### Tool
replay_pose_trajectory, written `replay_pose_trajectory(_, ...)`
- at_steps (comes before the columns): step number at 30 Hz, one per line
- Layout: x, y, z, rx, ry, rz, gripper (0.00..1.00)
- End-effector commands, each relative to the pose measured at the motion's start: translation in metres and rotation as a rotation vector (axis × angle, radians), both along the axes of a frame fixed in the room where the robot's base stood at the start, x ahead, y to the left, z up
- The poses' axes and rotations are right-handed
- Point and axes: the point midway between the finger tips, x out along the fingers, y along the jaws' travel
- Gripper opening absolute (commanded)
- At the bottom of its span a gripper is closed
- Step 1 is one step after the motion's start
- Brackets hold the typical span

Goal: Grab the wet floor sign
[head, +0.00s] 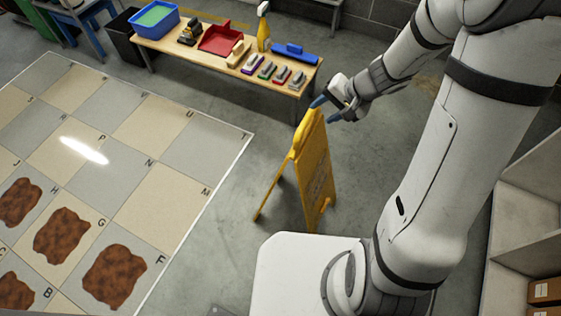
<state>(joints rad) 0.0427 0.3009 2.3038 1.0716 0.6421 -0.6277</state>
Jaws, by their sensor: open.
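The yellow wet floor sign (316,172) stands upright on the grey floor as an open A-frame, in the middle of the head view. Its front panel faces right and its other leg leans out to the left. My gripper (323,109) is at the top edge of the sign. Its blue-tipped fingers are apart, one on the left near the top of the sign and one on the right. I cannot tell whether they touch the sign.
A wooden table (222,68) behind holds a blue tub (153,18), a red dustpan (220,39), a yellow spray bottle (263,27) and several brushes. A lettered tile mat (150,170) with brown stains lies left. Shelving with boxes (545,291) stands right. Floor between mat and sign is clear.

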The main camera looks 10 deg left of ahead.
Motion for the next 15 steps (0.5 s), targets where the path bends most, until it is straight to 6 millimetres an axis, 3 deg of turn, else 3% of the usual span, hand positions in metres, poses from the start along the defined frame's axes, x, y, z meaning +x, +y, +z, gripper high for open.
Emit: replay_pose_trajectory(15,0.013,0.034,-0.053,0.008,0.007,-0.014,0.44)
